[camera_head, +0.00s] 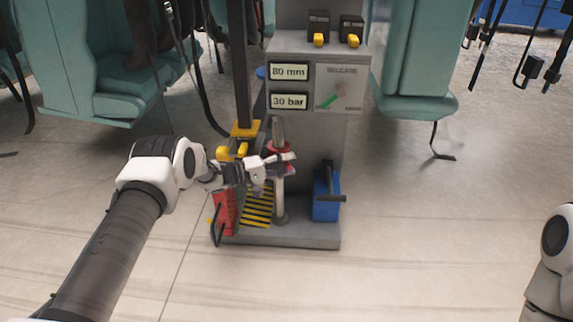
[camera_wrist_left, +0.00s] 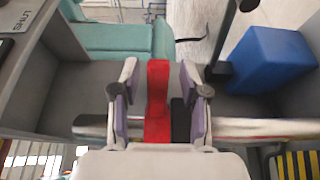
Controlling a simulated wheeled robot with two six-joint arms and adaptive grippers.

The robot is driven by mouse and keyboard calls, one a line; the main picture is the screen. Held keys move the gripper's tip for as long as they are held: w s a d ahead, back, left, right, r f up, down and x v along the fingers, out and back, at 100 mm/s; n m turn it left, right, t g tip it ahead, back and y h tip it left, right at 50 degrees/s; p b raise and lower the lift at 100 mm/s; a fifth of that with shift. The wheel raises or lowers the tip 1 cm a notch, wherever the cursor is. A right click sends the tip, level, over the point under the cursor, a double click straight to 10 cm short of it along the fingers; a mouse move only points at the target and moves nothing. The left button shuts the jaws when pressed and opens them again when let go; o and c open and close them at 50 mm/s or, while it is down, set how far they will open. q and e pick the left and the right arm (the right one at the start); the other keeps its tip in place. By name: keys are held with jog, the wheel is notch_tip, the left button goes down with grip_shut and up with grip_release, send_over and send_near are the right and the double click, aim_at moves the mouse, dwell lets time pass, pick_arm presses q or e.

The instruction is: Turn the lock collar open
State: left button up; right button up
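The red lock collar (camera_head: 277,147) sits around a grey upright rod (camera_head: 280,190) on the front of the grey column. In the left wrist view the red collar (camera_wrist_left: 157,95) stands between my two fingers, with a gap on each side. My left gripper (camera_head: 285,163) is at the collar and open; it also shows in the left wrist view (camera_wrist_left: 158,92). It partly hides the collar in the head view. A black block (camera_wrist_left: 180,118) is beside the red part. My right gripper is outside the frame; only part of my right arm shows at the right edge.
The grey column has a panel (camera_head: 348,65) with "80 mm" and "30 bar" labels. A blue box (camera_head: 325,200) with a black handle stands right of the rod. A red block (camera_head: 226,208) and yellow-black stripes (camera_head: 258,204) are to the left. Teal seats (camera_head: 415,60) flank the column.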

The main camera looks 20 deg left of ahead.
pick_arm(q)
jog(key=v, duration=1.2)
